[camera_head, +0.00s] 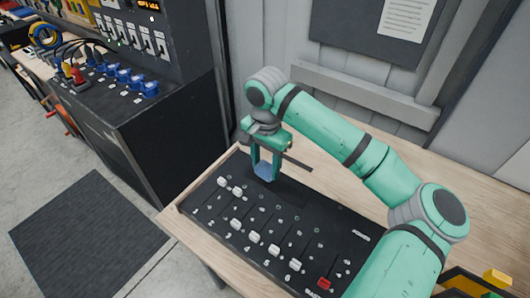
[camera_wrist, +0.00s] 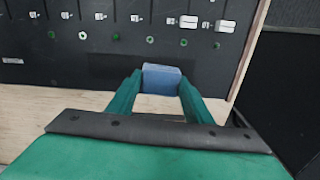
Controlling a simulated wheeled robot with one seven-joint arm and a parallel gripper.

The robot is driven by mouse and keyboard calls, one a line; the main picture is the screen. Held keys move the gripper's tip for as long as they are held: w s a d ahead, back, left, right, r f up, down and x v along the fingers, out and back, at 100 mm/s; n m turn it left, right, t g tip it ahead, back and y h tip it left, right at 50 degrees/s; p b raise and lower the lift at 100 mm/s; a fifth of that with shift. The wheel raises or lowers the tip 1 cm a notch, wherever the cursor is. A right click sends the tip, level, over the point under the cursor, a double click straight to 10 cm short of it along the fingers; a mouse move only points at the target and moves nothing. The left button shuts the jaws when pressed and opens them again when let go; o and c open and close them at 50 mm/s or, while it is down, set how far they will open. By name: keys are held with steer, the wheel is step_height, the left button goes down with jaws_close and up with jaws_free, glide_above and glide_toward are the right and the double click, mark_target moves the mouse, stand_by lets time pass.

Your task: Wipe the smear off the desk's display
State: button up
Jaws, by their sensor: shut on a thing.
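The desk (camera_head: 226,226) is a black control panel with sliders and small knobs, lying on a wooden bench top. My gripper (camera_head: 265,167) is above its far edge, pointing down, shut on a blue block (camera_head: 264,173) like a sponge. In the wrist view the blue block (camera_wrist: 162,79) sits between both green fingertips, over the edge of the desk (camera_wrist: 60,65). A darker rectangle (camera_wrist: 112,66) beside the block may be the display; part of it is behind the block. I cannot make out the smear, nor tell if the block touches the panel.
A wooden bench top (camera_head: 185,197) surrounds the desk. A black cabinet (camera_head: 170,140) with plugs and cables stands to the left. A grey wall rail (camera_head: 365,95) is behind the arm. A dark mat (camera_head: 88,232) lies on the floor. A red slider cap (camera_head: 324,283) is at the near right.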

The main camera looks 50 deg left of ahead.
steer(key=shift+r, duration=2.55)
